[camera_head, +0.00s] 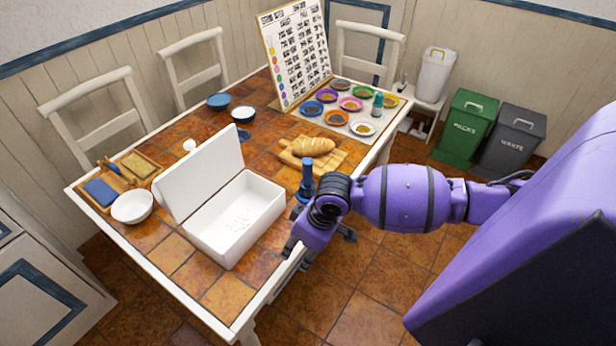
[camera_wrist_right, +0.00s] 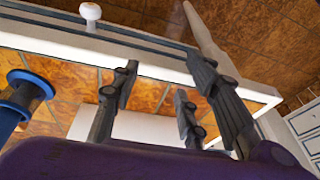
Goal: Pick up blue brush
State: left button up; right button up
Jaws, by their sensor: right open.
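A blue-handled item that looks like the blue brush (camera_head: 109,166) lies in a wooden tray (camera_head: 120,186) at the table's left end. A yellow sponge-like block (camera_head: 138,163) and a blue block (camera_head: 100,192) share the tray. My right gripper (camera_head: 318,250) is at the table's near right edge, far from the tray. It is open and empty, and its dark fingers also show in the right wrist view (camera_wrist_right: 162,105). My left gripper is out of view.
A blue upright object (camera_head: 307,176) stands beside my right wrist. An open white box (camera_head: 232,224) takes up the table's near middle. A white bowl (camera_head: 132,207) stands by the tray. Bread (camera_head: 312,146) lies on a board behind. Tiles near the front corner are bare.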

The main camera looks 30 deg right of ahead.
aim_at(311, 163)
jog(key=w+d+r+m, duration=0.1)
jog(key=w+d+r, duration=0.3)
jog(key=w+d+r+m+t+h, duration=0.1)
jog(key=w+d+r, duration=0.4)
jog(key=w+d+r+m+t, duration=0.1)
jog(key=w+d+r, duration=0.3)
jog(key=w, duration=0.1)
jog(key=shift+d+r, duration=0.3)
jog(key=shift+r, duration=0.05)
jog(key=shift+w+f, duration=0.15)
jog(key=x, duration=0.7)
jog(key=shift+w+d, duration=0.25)
grip_shut()
notch_tip(311, 163, up, 10)
jog(key=shift+r, duration=0.15)
